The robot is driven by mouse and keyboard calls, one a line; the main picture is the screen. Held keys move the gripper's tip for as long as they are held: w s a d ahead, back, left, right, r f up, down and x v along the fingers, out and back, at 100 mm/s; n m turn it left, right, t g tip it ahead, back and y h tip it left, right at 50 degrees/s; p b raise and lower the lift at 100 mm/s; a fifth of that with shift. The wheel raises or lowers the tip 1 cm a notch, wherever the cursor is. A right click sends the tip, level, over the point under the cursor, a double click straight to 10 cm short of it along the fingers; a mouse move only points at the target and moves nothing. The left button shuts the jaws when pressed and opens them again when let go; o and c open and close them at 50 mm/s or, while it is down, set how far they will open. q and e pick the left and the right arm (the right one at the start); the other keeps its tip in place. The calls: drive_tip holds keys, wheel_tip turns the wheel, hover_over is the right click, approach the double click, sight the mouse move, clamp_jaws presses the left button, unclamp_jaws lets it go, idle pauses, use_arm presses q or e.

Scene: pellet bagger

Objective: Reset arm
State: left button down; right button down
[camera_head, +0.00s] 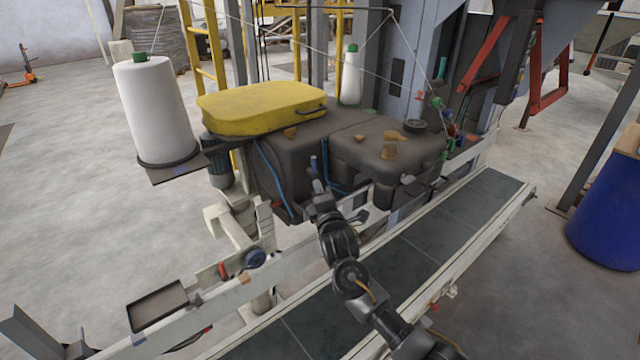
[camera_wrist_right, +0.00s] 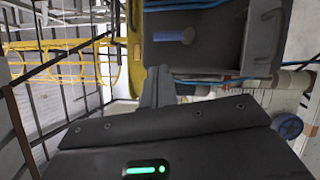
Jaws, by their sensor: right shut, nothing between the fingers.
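My right arm (camera_head: 350,275) reaches up from the bottom of the head view, over the conveyor. My right gripper (camera_head: 316,168) is in front of the dark machine housing (camera_head: 385,150), near the gap between its two dark bodies. In the right wrist view the fingers (camera_wrist_right: 157,85) are together, with nothing between them. Behind them is a grey box-like part (camera_wrist_right: 200,45) with a blue piece in it. Whether the fingertips touch the machine I cannot tell. I cannot make out my left gripper in the head view.
A conveyor belt (camera_head: 440,238) with pale rails runs diagonally under my arm. A yellow cover (camera_head: 262,106) tops the machine. A large white thread cone (camera_head: 153,108) stands at left, a smaller one (camera_head: 350,78) behind. A blue drum (camera_head: 610,210) stands at right. Open floor lies left.

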drive_tip(key=shift+a, duration=0.2)
